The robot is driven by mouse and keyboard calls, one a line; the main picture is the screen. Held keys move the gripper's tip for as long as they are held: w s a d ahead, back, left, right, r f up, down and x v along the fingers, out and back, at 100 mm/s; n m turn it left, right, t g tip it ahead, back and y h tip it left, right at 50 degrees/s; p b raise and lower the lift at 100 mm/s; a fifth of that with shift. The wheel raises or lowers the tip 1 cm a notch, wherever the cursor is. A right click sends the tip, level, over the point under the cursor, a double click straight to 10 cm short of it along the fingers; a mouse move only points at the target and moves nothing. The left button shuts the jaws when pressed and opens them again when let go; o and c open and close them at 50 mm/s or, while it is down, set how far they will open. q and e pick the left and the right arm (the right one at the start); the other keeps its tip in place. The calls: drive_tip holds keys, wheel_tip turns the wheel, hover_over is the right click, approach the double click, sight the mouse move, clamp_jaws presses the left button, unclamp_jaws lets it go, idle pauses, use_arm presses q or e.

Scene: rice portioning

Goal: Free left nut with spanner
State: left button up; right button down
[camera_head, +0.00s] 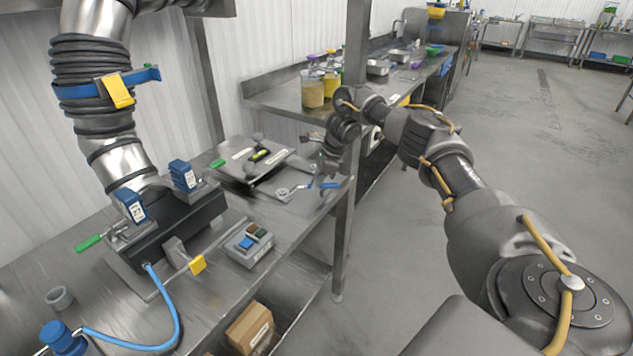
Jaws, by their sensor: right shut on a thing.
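A spanner (298,189) with a grey head and a blue handle lies low over the right part of the steel bench. My right gripper (323,172) reaches down to its handle and is shut on it; the fingertips are small and partly hidden by the wrist. I cannot tell whether the spanner touches the bench. A dark machine block (180,225) stands under a ribbed silver duct, with two blue parts on top. The left nut cannot be made out clearly. My left gripper is not in view.
A control box (248,244) with coloured buttons sits right of the block. A grey plate (285,158) lies behind the spanner. A blue hose (165,342) curls at the front left. A post (355,60) rises beside my right forearm.

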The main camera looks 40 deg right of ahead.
drive_tip(key=shift+s+a+r+m+t+h+p, duration=0.1)
drive_tip(key=shift+s+a+m+t+h+p, duration=0.2)
drive_tip(key=shift+s+a+m+p, duration=0.7)
drive_tip(key=shift+m+p, duration=0.3)
drive_tip(key=shift+m, duration=0.2)
drive_tip(key=shift+s+a+m+t, duration=0.1)
drive_tip(key=shift+a+m+t, duration=0.05)
drive_tip(key=shift+m+t, duration=0.15)
drive_tip(key=shift+r+p, duration=1.05)
drive_tip(key=shift+r, duration=0.05)
idle(0.4)
drive_tip(key=shift+r+p, duration=1.5)
drive_tip(key=shift+r, duration=0.4)
